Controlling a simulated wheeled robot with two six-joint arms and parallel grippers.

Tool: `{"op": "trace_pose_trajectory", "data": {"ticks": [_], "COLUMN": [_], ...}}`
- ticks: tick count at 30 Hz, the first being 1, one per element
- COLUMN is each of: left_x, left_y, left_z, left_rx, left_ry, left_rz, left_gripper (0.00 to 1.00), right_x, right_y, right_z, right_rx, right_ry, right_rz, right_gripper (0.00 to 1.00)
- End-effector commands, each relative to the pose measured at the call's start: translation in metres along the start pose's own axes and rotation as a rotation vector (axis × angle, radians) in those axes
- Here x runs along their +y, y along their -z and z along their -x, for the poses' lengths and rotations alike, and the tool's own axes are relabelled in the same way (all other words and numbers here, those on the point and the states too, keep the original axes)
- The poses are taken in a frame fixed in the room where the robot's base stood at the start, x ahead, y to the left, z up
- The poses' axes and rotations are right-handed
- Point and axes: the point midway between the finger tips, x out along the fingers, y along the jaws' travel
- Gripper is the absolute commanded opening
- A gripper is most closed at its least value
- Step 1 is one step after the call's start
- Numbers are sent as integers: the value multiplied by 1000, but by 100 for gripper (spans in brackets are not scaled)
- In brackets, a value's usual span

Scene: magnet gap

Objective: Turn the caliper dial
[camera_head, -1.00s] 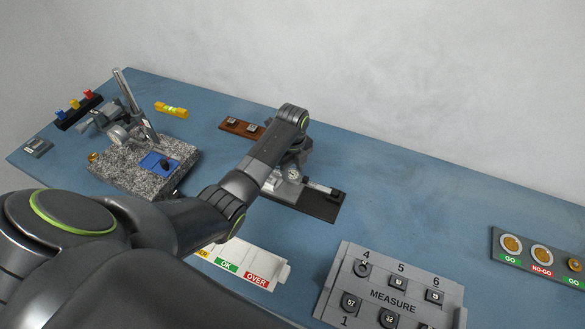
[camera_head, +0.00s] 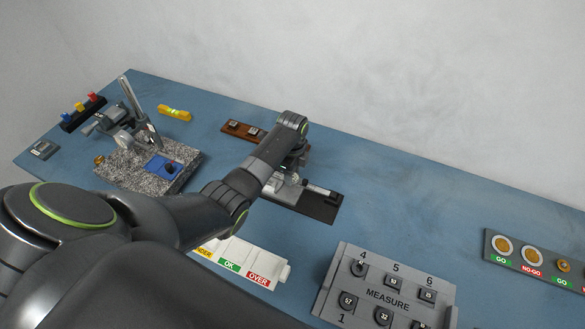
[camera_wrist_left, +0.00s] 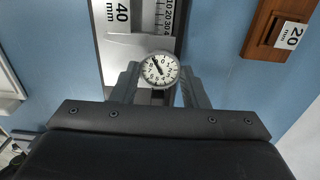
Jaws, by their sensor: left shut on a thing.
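The caliper's dial (camera_wrist_left: 159,70), a round white face with a dark hand and black numbers, sits between the two fingers of my left gripper (camera_wrist_left: 160,80) in the left wrist view. The gripper is shut on the dial, one finger at each side. The caliper's silver scale (camera_wrist_left: 146,17), marked in mm, runs behind the dial. In the head view the caliper lies on a black base (camera_head: 318,207). My left gripper (camera_head: 291,172) is over the caliper there, and my left arm mostly hides the dial. My right gripper is not in view.
A brown gauge-block tray (camera_head: 242,131) stands behind the caliper; its edge also shows in the wrist view (camera_wrist_left: 262,30). A granite stand (camera_head: 130,168) is at the left. A white sorting tray (camera_head: 250,262) and grey MEASURE tray (camera_head: 345,262) are in front.

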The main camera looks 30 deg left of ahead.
Motion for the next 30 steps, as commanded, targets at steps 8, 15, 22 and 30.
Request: {"op": "trace_pose_trajectory", "data": {"ticks": [8,15,22,30], "left_x": [0,0,0,0], "left_y": [0,0,0,0], "left_z": [1,0,0,0], "left_rx": [0,0,0,0], "left_ry": [1,1,1,1], "left_rz": [100,121,120,120], "left_gripper": [18,18,18,63], "right_x": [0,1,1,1], "right_y": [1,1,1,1], "right_z": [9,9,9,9], "right_rx": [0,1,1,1], "right_ry": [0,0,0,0], "right_rz": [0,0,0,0], "right_gripper": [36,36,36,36]}}
